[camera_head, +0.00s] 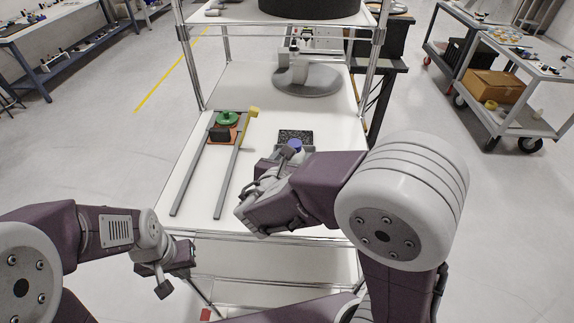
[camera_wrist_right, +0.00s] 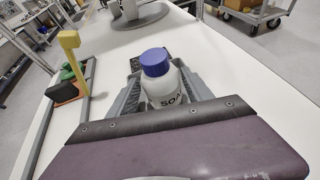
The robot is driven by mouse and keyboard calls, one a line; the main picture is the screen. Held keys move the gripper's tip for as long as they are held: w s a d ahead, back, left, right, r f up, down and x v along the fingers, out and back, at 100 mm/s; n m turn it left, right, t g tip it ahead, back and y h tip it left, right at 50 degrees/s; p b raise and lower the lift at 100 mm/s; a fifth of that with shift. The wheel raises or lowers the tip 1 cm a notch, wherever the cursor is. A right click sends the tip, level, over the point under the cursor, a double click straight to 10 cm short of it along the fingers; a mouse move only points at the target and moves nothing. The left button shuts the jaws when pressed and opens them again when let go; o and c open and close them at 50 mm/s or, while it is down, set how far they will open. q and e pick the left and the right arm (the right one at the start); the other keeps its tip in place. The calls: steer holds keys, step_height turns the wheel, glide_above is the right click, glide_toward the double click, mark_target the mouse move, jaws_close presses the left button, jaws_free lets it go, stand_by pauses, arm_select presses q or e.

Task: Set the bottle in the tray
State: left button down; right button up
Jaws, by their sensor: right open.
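The bottle (camera_wrist_right: 163,84) is white with a blue cap and dark letters on its front. It stands upright in the right wrist view; in the head view its blue cap (camera_head: 295,145) shows behind my right gripper (camera_head: 266,175). My right gripper, also in the right wrist view (camera_wrist_right: 165,88), is open, with one grey finger on each side of the bottle. I cannot tell whether they touch it. A dark speckled rectangle (camera_head: 295,136), perhaps the tray, lies just behind the bottle, partly hidden. My left gripper (camera_head: 172,272) hangs off the table's front left; its jaw opening is unclear.
The white table (camera_head: 325,128) also holds two grey rails (camera_head: 230,175) with a yellow-topped post (camera_head: 252,112), and a green and black part (camera_head: 227,118) at left. A grey round-based stand (camera_head: 308,80) is at the back. The right of the table is clear.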

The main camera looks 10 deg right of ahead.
steer(key=v, duration=0.8)
steer(key=shift+p, duration=0.35)
